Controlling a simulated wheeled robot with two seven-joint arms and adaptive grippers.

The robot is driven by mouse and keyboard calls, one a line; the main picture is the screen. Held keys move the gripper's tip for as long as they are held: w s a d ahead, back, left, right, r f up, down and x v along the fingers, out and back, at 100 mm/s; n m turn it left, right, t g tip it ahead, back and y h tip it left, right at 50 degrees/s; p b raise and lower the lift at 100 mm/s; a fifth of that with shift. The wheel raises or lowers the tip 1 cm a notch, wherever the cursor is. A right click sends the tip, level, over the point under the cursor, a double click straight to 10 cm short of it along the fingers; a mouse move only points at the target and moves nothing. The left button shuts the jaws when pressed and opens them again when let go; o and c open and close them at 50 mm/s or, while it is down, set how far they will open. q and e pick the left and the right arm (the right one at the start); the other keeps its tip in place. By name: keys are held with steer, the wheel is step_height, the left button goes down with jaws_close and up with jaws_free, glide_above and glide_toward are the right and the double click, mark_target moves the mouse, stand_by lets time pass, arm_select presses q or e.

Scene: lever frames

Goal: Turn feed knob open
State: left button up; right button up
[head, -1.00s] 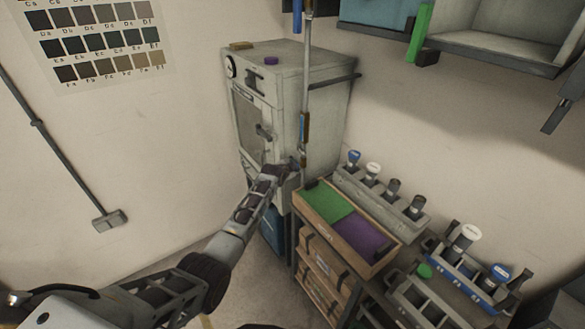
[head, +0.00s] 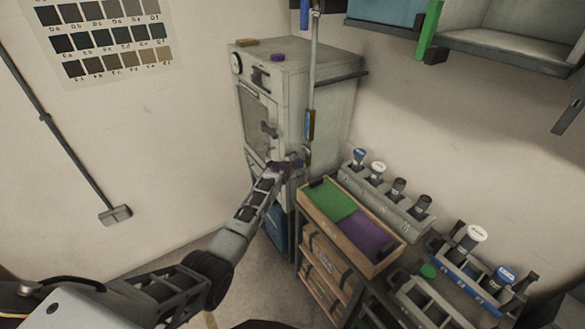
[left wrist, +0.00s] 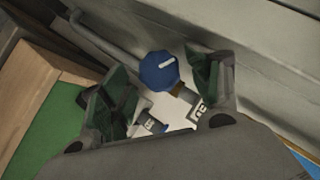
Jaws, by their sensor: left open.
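A blue round knob (left wrist: 158,72) with a white pointer mark shows in the left wrist view, on a pipe with a brass-coloured fitting. My left gripper (left wrist: 161,80) is open, with one finger on each side of the knob; I cannot tell whether they touch it. In the head view my left gripper (head: 297,162) is at the lower end of the vertical pipe (head: 314,70), beside the grey cabinet (head: 335,110). The knob is not clear there, behind or within my gripper. My right gripper is not in view.
A wooden tray with green (head: 328,203) and purple (head: 372,236) sections stands just right of my left gripper. A grey rack (head: 412,222) with several capped bottles is behind it. A shelf (head: 490,50) hangs at upper right. Floor left of the cabinet is clear.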

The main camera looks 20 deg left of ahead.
arm_select(q)
steer(key=v, duration=0.7)
steer(key=shift+s, duration=0.25)
stand_by(0.6)
stand_by(0.5)
steer(key=s+f+n+g+b, duration=0.1)
steer(key=s+f+n+g, duration=0.1)
steer(key=s+f, duration=0.95)
steer(key=s+f+n+g, duration=0.15)
steer(key=s+f, duration=0.45)
steer(key=f, duration=1)
steer(key=s+f+n+g+b, duration=0.1)
steer(key=s+f+g, duration=0.1)
steer(key=s+f, duration=0.9)
steer(key=s+f+n+g, duration=0.1)
steer(key=s+f, duration=0.6)
steer(key=s, duration=0.6)
steer(key=s+f+n+g+b, duration=0.1)
steer(key=s+f+n+g, duration=0.1)
steer(key=s+f, duration=0.6)
steer(key=s+a+f+n+g+b, duration=0.1)
steer(key=s+f, duration=0.6)
steer(key=s, duration=1.3)
steer(key=shift+f+g+y, duration=0.3)
steer(key=shift+f+g, duration=0.1)
steer(key=shift+g, duration=0.25)
